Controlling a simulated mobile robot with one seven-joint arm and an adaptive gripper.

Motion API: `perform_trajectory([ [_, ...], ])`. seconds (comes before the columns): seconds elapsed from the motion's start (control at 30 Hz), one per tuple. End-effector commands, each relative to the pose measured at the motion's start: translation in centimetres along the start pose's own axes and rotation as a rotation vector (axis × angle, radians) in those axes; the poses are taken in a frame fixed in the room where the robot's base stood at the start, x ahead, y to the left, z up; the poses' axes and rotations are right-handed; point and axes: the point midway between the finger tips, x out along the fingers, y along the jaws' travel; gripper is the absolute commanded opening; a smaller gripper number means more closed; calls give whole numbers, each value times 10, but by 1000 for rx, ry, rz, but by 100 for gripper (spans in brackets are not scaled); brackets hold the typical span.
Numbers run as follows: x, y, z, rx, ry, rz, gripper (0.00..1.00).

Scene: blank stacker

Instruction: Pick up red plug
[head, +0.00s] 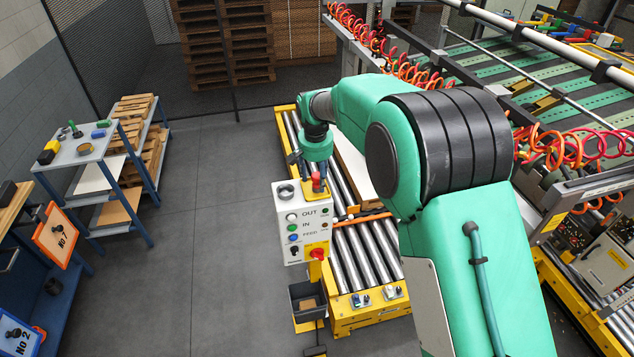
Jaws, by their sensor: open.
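A small red piece, which looks like the red plug (316,180), stands upright at the top right of the white control box (290,258). My gripper (312,176) hangs from my green arm directly over the box, pointing down. Its dark fingers are open and close about the red piece. I cannot tell whether they touch it. The lower part of the piece and part of the fingers are hard to make out at this size.
A grey round holder (286,191) sits on the box top, left of the gripper. A yellow-framed roller conveyor (368,250) runs behind the box. A blue-legged cart (110,140) stands at the left. A black bin (306,300) is below the box. Open floor lies left of it.

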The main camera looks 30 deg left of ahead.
Motion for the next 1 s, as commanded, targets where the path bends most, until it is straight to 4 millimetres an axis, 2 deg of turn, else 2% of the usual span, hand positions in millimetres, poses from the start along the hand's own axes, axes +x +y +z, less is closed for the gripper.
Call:
perform_trajectory([
  [0.13, 0, 0, 0, 0, 0, 0, 53],
  [0.17, 0, 0, 0, 0, 0, 0, 49],
  [0.3, 0, 0, 0, 0, 0, 0, 21],
  [0.4, 0, 0, 0, 0, 0, 0, 4],
  [0.77, -2, 0, -1, 0, 1, 0, 3],
  [1.0, -17, 0, -3, 0, 1, 0, 3],
])
